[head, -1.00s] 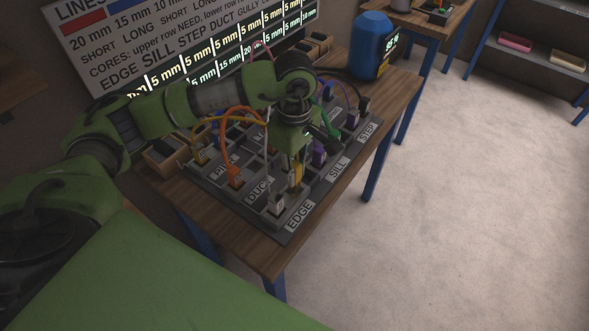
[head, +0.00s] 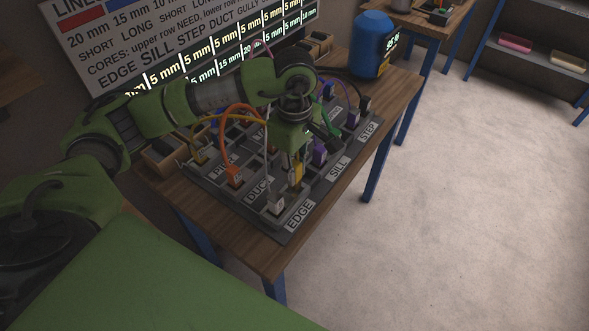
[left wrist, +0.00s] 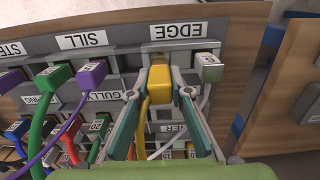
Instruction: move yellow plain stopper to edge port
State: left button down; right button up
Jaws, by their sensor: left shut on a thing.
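The yellow stopper (left wrist: 160,84) is between the two fingers of my left gripper (left wrist: 161,80) in the left wrist view, with a yellow cord running down from it. The gripper is shut on it. In the head view the yellow stopper (head: 297,173) shows below my left gripper (head: 296,158), above the grey port panel. The EDGE label (left wrist: 178,30) is just beyond the stopper in the left wrist view; it also shows in the head view (head: 300,214). I cannot tell whether the stopper touches the panel. My right gripper is not in view.
A white stopper (left wrist: 208,68) with a pale cord stands close beside the yellow one. Purple (left wrist: 92,74) and green (left wrist: 54,76) stoppers stand under the SILL side. An orange stopper (head: 235,176) and a blue container (head: 371,45) are on the table (head: 240,241).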

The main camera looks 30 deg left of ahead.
pick_arm(q)
jog(key=shift+b, duration=0.3)
dwell(0.6)
jog(key=shift+f+b, duration=0.8)
jog(key=shift+f+b, duration=1.35)
jog(key=c, duration=1.8)
grip_release()
jog(key=shift+r, duration=0.1)
notch_tip(320, 180, up, 12)
